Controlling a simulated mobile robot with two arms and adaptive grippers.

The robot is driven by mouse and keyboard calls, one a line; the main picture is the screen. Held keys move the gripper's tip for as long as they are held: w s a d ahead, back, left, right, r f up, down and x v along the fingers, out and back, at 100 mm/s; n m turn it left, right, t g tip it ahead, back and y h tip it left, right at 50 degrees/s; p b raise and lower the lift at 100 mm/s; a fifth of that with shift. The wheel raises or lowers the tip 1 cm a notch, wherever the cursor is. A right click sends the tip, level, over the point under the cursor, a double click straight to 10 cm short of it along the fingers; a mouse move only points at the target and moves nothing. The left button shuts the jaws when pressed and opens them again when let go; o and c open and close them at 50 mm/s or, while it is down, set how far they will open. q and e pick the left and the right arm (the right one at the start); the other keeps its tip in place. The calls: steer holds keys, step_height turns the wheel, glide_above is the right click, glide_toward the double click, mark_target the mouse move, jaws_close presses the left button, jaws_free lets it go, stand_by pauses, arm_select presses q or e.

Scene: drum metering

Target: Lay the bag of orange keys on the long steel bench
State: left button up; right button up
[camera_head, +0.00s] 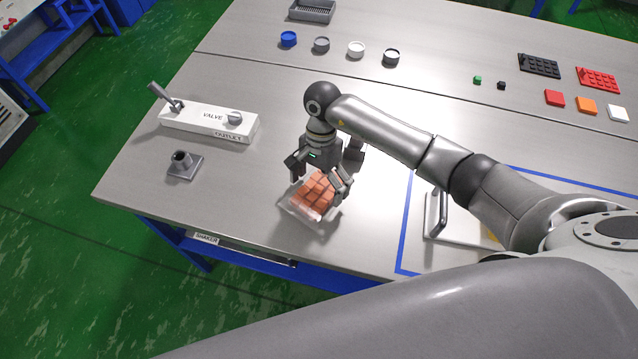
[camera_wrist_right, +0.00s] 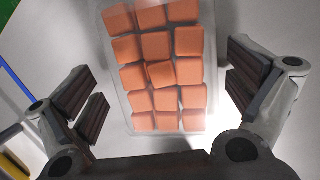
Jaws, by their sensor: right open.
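The bag of orange keys (camera_head: 314,196) is a clear packet of several orange blocks. It lies on the long steel bench (camera_head: 240,202) near the front edge. My right gripper (camera_head: 318,180) is open just above the bag, its fingers on either side of it. In the right wrist view the bag (camera_wrist_right: 160,70) lies between the two spread finger pairs (camera_wrist_right: 165,95), with a gap on both sides. Whether the bag touches any finger is hard to tell in the head view. My left gripper is not in view.
A white valve box (camera_head: 210,121) and a small grey fitting (camera_head: 184,164) stand to the left. Several round caps (camera_head: 356,49) line the back. Red (camera_head: 598,80) and black trays (camera_head: 539,66) lie at the right. A blue taped outline (camera_head: 405,225) and a metal handle (camera_head: 437,215) are right of the gripper.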

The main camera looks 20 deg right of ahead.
mark_target(320, 176)
steer(key=b+v, duration=0.4)
steer(key=v, duration=0.8)
